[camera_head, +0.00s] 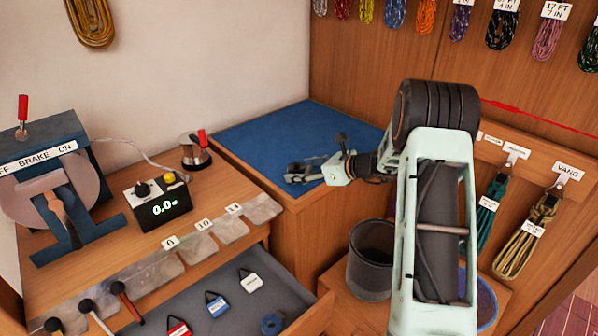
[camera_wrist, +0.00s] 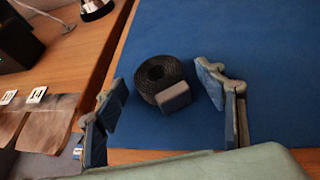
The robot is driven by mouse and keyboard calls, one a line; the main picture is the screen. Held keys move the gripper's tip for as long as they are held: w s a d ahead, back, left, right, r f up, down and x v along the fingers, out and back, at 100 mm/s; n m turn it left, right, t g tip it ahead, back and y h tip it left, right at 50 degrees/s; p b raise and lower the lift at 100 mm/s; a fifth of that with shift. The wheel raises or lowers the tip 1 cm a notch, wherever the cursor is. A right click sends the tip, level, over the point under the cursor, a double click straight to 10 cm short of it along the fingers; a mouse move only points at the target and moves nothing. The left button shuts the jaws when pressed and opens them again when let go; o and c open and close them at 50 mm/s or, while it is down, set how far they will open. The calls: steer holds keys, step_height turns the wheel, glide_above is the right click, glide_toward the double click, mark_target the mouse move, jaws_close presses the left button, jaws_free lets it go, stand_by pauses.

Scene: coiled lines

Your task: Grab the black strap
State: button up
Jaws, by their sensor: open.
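The black strap (camera_wrist: 152,73) is a tight dark coil with a grey block-like end piece (camera_wrist: 174,97) at its near side. It lies on the blue mat (camera_wrist: 262,60) in the wrist view. My gripper (camera_wrist: 163,78) is open, with one finger to the left of the coil and one to the right. Both fingers look apart from the strap, and nothing is between them but the coil. In the head view my gripper (camera_head: 306,172) is low over the near left part of the blue mat (camera_head: 290,130), and I cannot clearly tell the strap from it there.
A wooden bench (camera_head: 195,255) with a digital readout box (camera_head: 157,202) stands to the left. A metal knob device with a red handle (camera_head: 194,152) is close to the mat. An open drawer (camera_head: 215,285) is below. A dark bin (camera_head: 370,262) stands under my arm.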

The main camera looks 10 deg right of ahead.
steer(key=c, duration=1.3)
steer(key=shift+o, duration=0.2)
steer(key=shift+r, duration=0.2)
